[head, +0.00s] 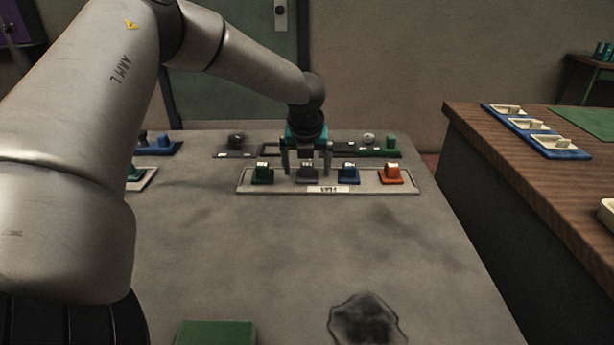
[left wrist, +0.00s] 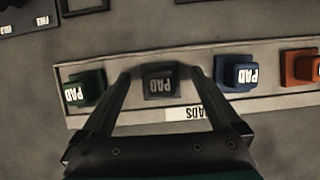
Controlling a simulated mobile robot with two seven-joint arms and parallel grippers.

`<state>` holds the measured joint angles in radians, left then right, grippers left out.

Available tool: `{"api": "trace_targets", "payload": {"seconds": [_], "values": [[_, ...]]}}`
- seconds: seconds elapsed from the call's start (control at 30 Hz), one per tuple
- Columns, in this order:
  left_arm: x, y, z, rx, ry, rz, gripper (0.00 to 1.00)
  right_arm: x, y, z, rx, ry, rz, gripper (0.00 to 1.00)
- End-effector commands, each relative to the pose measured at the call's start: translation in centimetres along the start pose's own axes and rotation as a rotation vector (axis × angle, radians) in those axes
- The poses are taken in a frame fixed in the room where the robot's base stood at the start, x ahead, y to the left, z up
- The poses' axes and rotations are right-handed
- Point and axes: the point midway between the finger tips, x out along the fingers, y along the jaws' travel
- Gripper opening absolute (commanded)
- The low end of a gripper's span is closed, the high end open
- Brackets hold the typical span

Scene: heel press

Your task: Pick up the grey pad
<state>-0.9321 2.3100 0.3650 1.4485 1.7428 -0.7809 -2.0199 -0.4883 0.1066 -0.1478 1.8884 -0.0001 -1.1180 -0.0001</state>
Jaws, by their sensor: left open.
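The grey pad (head: 307,174) sits in the pads tray (head: 278,188), between the green pad (head: 262,173) and the blue pad (head: 348,173). My left gripper (head: 308,172) is open above the tray, its fingers on either side of the grey pad. In the left wrist view the gripper (left wrist: 162,78) shows the same, with the grey pad (left wrist: 160,82) between the fingertips. I cannot tell whether the fingers touch it. An orange pad (head: 391,174) stands at the tray's right end. My right gripper is not in view.
Behind the tray stand a dark tray (head: 235,148) and a green stand (head: 388,146). Blue blocks (head: 164,146) are at the left. A brown bench (head: 480,135) with a blue tray (head: 560,151) is at the right. The table's middle is clear.

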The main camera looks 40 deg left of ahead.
Motion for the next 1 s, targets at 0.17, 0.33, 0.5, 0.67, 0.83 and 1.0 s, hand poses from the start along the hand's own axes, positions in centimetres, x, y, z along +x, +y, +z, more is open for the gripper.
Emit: {"api": "trace_targets", "payload": {"seconds": [0.17, 0.33, 0.5, 0.67, 0.83, 1.0], "values": [[-0.01, -0.03, 0.02, 0.000, 0.000, -0.001, 0.97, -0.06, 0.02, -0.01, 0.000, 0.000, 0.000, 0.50], [-0.01, -0.03, 0.01, 0.000, 0.000, 0.000, 0.83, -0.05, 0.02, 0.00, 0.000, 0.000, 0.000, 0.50], [-0.01, -0.02, 0.01, 0.000, 0.000, 0.000, 0.64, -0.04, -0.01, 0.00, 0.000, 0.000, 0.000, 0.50], [-0.01, -0.02, 0.01, 0.000, 0.000, 0.000, 0.46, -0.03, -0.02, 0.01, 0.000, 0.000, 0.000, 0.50], [-0.01, -0.02, 0.01, 0.000, 0.000, 0.000, 0.27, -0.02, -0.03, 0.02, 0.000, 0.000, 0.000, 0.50], [-0.01, -0.02, 0.00, 0.000, 0.000, 0.000, 0.07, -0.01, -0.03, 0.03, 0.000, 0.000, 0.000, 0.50]]}}
